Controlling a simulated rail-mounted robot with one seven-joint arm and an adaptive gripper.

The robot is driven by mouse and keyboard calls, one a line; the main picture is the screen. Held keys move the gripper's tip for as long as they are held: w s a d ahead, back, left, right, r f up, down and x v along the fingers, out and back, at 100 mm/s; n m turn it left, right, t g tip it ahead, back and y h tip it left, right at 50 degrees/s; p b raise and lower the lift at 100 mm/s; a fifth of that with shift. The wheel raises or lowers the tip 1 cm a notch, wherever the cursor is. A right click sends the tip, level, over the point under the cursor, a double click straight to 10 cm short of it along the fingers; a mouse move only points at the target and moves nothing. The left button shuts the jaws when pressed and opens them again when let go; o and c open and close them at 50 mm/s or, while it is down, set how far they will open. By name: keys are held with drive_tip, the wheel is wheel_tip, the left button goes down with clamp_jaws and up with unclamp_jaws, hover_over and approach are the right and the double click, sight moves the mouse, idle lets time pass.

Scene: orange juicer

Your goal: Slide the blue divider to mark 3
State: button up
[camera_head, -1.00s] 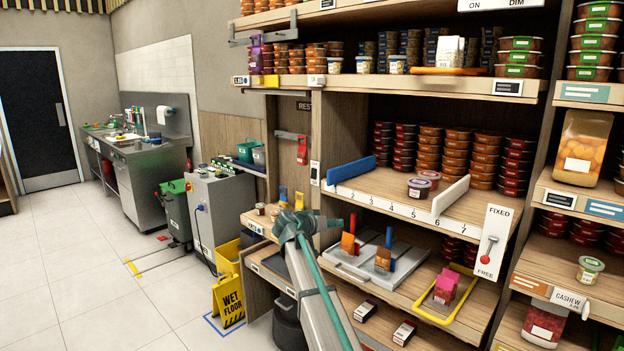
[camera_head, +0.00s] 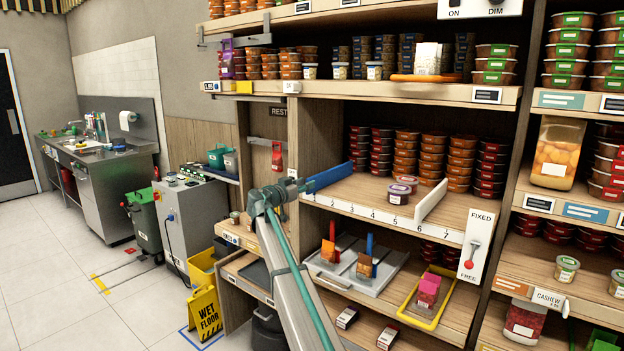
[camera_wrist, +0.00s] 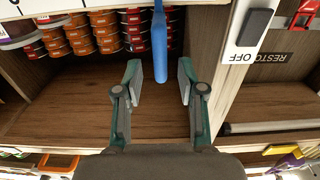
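The blue divider (camera_head: 330,177) stands on the middle shelf at its left end, by the low marks. My gripper (camera_head: 297,187) is at its near end in the head view, partly hidden by my arm. In the wrist view, my gripper (camera_wrist: 160,70) is open. The blue divider's end (camera_wrist: 159,45) reaches between the two fingers, with gaps on both sides. The number strip (camera_head: 385,217) runs along the shelf's front edge; 3, 4, 5, 6 and 7 are readable. The lever's red knob (camera_head: 469,264) is at the FREE end of its plate.
A white divider (camera_head: 431,200) stands near mark 6. Two stacked tubs (camera_head: 400,190) sit between the dividers, near the front. Stacks of tubs (camera_head: 405,150) fill the back. The shelf beside the blue divider's right side is clear. A wooden upright (camera_head: 310,135) stands left of it.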

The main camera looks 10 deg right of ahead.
sight(312, 193)
drive_tip(key=shift+p+x, duration=0.6)
drive_tip(key=shift+x, duration=1.85)
clamp_jaws()
